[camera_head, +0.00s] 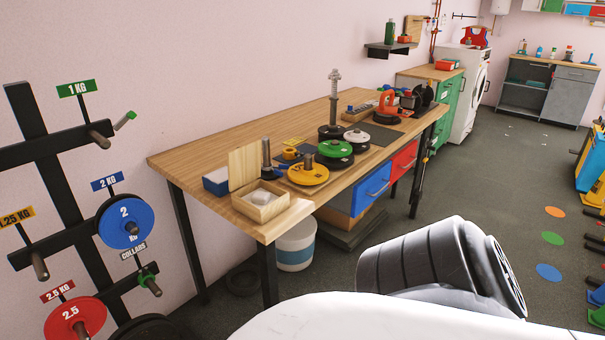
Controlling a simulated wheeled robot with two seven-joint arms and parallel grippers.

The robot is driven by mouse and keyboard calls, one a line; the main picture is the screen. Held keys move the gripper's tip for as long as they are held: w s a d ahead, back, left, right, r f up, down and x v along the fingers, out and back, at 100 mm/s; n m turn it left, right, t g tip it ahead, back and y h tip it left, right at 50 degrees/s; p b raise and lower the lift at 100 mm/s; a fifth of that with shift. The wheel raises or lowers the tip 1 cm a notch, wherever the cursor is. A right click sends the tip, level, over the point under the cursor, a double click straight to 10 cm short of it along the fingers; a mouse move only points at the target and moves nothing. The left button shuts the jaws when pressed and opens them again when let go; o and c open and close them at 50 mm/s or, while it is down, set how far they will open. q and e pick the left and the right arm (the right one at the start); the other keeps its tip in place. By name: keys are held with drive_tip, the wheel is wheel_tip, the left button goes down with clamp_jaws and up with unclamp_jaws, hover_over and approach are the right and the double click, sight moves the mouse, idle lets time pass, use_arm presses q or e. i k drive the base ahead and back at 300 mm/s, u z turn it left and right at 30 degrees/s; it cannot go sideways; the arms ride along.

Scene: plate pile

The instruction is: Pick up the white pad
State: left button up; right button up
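A small white block-like item (261,197), which may be the white pad, lies in an open wooden box (268,211) at the near left of the workbench (230,155). A white round plate (357,137) sits on a dark stack farther back on the same bench. I cannot tell for certain which of these is the pad. Neither of my grippers shows; only parts of my own body fill the lower right.
Near the box are a yellow plate (308,175), a green plate (334,148), and a blue-and-white box (216,181). A weight rack (75,170) stands at the left. A white bucket (296,247) is under the bench. Open floor lies to the right.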

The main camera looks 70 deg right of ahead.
sight(258, 198)
drive_tip(key=k, duration=0.4)
drive_tip(key=z, duration=1.05)
